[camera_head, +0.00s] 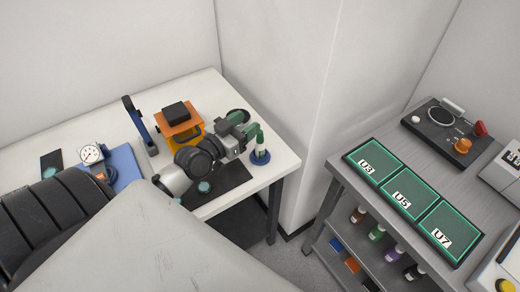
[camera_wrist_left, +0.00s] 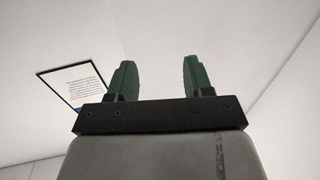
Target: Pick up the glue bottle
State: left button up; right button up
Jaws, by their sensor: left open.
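My left gripper (camera_head: 247,123) is just left of and beside the bottle's upper part, with green fingers. In the left wrist view the two green fingers (camera_wrist_left: 156,80) are spread with nothing between them. The bottle does not show in that view. I cannot tell whether a finger touches it. My right gripper is not in view.
The white table (camera_head: 208,82) also holds an orange stand (camera_head: 180,126), a blue upright (camera_head: 136,120), a dial gauge (camera_head: 91,153) and a dark mat (camera_head: 228,182). A grey bench (camera_head: 395,149) at right carries green trays (camera_head: 407,192); several small bottles stand on its lower shelf.

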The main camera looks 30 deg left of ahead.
pick_arm(q)
notch_tip(320, 180, down, 6)
jog(key=b, duration=0.2)
jog(key=p, duration=0.2)
send_over(260, 145)
jog(key=w, duration=0.2)
jog(key=shift+w+a+f, duration=0.1)
jog(key=shift+w+f, duration=0.05)
jog(key=shift+f, duration=0.25)
jog(key=shift+w+f, duration=0.1)
jog(key=shift+w, duration=0.1)
jog(key=shift+s, duration=0.1)
grip_shut()
